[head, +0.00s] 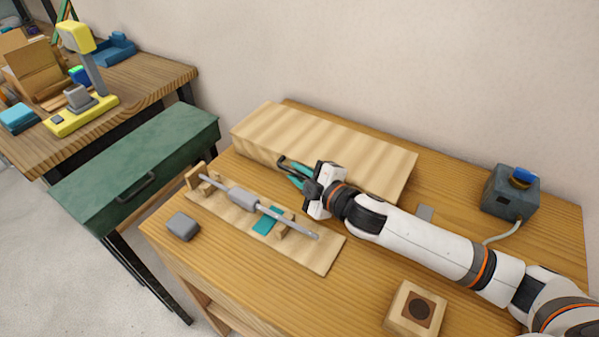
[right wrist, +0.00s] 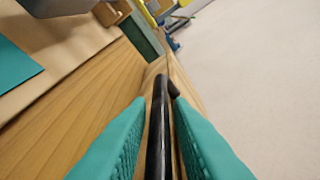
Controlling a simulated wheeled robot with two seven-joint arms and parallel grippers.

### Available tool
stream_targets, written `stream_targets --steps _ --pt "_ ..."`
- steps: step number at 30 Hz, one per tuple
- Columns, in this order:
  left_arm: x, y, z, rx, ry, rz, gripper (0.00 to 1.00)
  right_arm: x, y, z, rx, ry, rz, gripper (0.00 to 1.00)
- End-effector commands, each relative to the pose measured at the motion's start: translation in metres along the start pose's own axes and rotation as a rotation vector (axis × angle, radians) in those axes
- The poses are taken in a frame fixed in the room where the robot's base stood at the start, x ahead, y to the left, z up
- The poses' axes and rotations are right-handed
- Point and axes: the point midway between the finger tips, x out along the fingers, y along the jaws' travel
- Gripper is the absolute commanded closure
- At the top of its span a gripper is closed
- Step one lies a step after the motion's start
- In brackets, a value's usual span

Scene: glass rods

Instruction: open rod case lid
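The rod case (head: 335,140) is a long pale wooden box at the back of the table, its striped top lying flat and looking closed. A dark bar handle (head: 284,160) sticks out at its front left. My right gripper (head: 289,168), with teal fingers, is at the case's front beside this handle. In the right wrist view the black handle (right wrist: 158,125) runs between the two teal fingers, with narrow gaps seeming to show on both sides, so the fingers look open around it. My left gripper is out of view.
In front of the case, a glass rod with a grey sleeve (head: 243,199) rests on wooden supports on a board (head: 315,258). A green case (head: 150,155) is left.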

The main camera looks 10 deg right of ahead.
Motion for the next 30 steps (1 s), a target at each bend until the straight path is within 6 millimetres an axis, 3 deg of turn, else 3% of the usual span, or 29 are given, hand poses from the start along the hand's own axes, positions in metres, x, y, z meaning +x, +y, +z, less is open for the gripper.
stream_targets --steps 8,12,20,26,30 --pt "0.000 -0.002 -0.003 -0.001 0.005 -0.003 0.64 0.001 0.000 0.000 0.000 0.000 0.000 0.82" --pt "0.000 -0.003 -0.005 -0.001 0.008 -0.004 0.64 0.001 0.000 0.000 0.000 0.000 0.000 1.00" --pt "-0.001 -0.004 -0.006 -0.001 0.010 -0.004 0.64 0.001 0.000 0.001 0.002 0.000 0.002 1.00" --pt "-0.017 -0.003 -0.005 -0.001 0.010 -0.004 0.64 0.000 -0.008 0.011 0.036 0.000 0.015 1.00" --pt "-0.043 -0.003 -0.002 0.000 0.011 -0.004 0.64 0.000 -0.020 0.027 0.098 -0.001 0.039 1.00"
